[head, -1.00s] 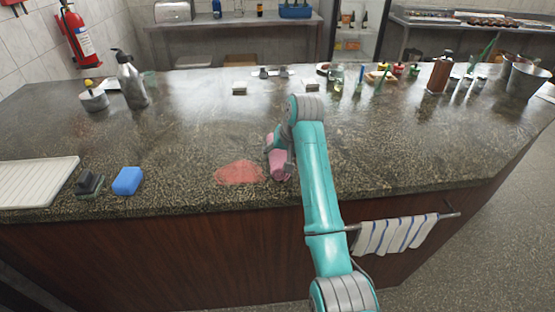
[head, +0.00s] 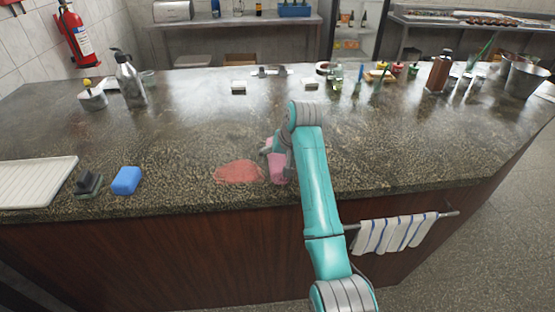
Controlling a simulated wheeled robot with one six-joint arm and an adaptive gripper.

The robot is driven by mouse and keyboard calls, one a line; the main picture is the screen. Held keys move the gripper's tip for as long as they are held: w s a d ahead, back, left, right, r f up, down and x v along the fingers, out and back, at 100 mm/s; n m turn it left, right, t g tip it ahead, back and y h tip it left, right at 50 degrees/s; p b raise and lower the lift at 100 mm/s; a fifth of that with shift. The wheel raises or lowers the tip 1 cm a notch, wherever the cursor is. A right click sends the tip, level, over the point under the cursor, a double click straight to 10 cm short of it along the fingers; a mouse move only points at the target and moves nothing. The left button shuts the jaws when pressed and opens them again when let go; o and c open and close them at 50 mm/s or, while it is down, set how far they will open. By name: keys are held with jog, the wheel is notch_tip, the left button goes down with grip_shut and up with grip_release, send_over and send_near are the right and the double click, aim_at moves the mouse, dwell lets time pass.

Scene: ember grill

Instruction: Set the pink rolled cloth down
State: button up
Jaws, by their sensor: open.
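The pink rolled cloth (head: 278,174) lies on the dark stone counter (head: 190,130), near its front edge. It sits just right of a flat reddish patch (head: 239,171). My gripper (head: 270,150) is open at the far end of the cloth, low over the counter. My arm hides part of the gripper and the cloth's right side. I cannot tell whether the fingers still touch the cloth.
A blue sponge (head: 127,180), a dark scraper-like object (head: 88,184) and a white ribbed board (head: 38,182) lie at the left front. A metal pump bottle (head: 130,80) stands behind them. Bottles and small containers crowd the back right. The counter's middle is clear.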

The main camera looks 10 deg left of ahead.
jog(key=v, duration=1.2)
jog(key=shift+s+d, duration=0.1)
